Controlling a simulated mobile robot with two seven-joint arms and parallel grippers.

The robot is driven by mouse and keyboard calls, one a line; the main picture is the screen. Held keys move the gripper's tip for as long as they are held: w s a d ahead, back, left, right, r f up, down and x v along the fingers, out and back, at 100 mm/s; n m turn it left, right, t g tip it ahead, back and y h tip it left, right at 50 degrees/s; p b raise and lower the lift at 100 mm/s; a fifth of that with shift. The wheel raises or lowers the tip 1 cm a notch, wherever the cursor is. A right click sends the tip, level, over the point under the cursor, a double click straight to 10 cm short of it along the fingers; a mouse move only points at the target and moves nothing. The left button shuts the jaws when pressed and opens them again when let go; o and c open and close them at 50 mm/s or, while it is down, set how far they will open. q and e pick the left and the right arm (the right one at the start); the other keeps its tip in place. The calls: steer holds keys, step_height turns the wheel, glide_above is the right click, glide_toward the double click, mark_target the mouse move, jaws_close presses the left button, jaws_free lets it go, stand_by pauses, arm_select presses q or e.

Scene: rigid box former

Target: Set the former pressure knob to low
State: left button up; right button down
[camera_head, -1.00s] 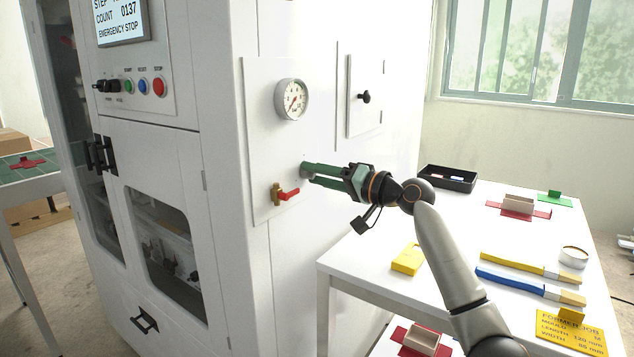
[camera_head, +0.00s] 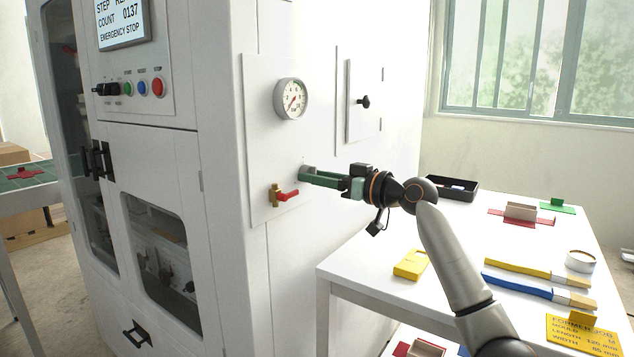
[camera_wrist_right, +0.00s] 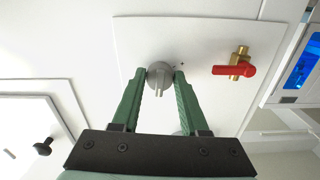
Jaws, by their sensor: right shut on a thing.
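The grey pressure knob (camera_wrist_right: 159,76) sits on the white side panel of the former and shows between my fingertips in the right wrist view. In the head view the fingers hide it. My right gripper (camera_head: 304,175) reaches the panel from the right, its green fingers shut on the knob, one on each side in the right wrist view (camera_wrist_right: 160,73). The round pressure gauge (camera_head: 291,99) is above the knob; its reading is too small to tell. My left gripper is not in view.
A red-handled brass valve (camera_head: 284,195) is just below the knob; it also shows in the right wrist view (camera_wrist_right: 235,67). A small door with a black knob (camera_head: 364,102) is up right. A white table (camera_head: 365,262) with brushes and a black tray (camera_head: 452,188) stands at right.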

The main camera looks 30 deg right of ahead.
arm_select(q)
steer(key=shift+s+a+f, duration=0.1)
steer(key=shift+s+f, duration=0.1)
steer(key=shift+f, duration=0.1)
arm_select(e)
steer(key=shift+f+n, duration=0.1)
steer(key=shift+n, duration=0.5)
steer(key=shift+c, duration=2.2)
jaws_free()
arm_select(q)
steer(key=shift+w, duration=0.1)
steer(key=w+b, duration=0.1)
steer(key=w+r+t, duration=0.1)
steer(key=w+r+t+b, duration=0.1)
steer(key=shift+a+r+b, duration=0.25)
steer(key=shift+b, duration=0.1)
arm_select(e)
steer(key=v, duration=1.2)
steer(key=shift+s, duration=0.25)
